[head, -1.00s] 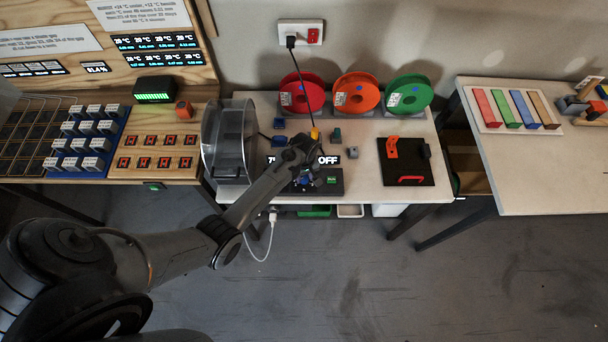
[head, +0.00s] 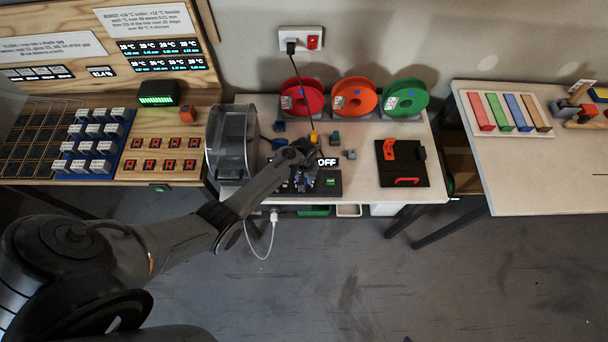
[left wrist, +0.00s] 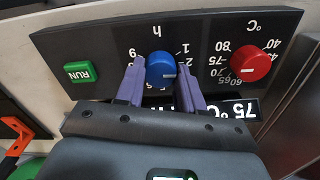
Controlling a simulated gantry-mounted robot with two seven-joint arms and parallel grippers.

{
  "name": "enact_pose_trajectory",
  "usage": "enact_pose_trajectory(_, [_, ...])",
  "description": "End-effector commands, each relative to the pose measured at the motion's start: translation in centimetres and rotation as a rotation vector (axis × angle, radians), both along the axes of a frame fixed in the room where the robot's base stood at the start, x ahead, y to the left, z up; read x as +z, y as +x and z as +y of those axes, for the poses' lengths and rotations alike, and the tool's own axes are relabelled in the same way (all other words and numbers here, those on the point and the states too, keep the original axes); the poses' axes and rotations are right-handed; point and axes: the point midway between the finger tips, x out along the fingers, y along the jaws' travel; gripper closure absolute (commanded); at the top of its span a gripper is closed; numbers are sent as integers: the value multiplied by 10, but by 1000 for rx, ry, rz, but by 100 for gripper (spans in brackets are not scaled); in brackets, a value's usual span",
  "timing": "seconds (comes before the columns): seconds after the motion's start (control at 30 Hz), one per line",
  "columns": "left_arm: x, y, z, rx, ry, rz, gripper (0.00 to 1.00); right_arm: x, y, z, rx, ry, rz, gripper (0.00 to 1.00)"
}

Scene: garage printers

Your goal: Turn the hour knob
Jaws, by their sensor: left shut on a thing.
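The hour knob (left wrist: 161,68) is blue and round, on a black control panel (left wrist: 120,40) under the letter "h". In the left wrist view my left gripper (left wrist: 161,84) has its two purple fingers on either side of the knob, shut on it. A red temperature knob (left wrist: 250,63) and a green RUN button (left wrist: 79,72) are on the same panel. A display (left wrist: 232,110) reads 75 °C. In the head view my left gripper (head: 304,180) is over the panel and hides the knob. My right gripper is not in view.
A clear round drum (head: 228,140) stands left of the panel. Red (head: 303,97), orange (head: 355,97) and green (head: 405,99) spools stand behind. A black plate (head: 408,165) lies to the right, with small blocks near the panel.

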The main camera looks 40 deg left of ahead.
Motion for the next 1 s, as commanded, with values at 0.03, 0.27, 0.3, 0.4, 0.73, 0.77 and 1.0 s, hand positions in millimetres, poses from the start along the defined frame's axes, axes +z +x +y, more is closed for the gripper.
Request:
enact_pose_trajectory(0.03, [3, 0, 1, -45, 2, 1, 93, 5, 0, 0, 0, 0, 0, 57])
enact_pose_trajectory(0.27, [2, 1, 1, -263, 1, 0, 93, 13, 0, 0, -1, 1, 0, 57])
enact_pose_trajectory(0.3, [2, 0, 1, -302, 2, 1, 93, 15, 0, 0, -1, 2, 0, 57])
enact_pose_trajectory(0.4, [1, 0, 0, -398, 1, 0, 93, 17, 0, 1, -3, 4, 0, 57])
enact_pose_trajectory(0.73, [1, 0, 0, -710, 1, 0, 93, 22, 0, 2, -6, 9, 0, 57])
enact_pose_trajectory(0.77, [1, 1, 0, -740, 1, 0, 93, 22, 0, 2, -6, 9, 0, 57])
enact_pose_trajectory(1.0, [0, 0, 0, -967, 1, 0, 93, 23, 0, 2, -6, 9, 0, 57])
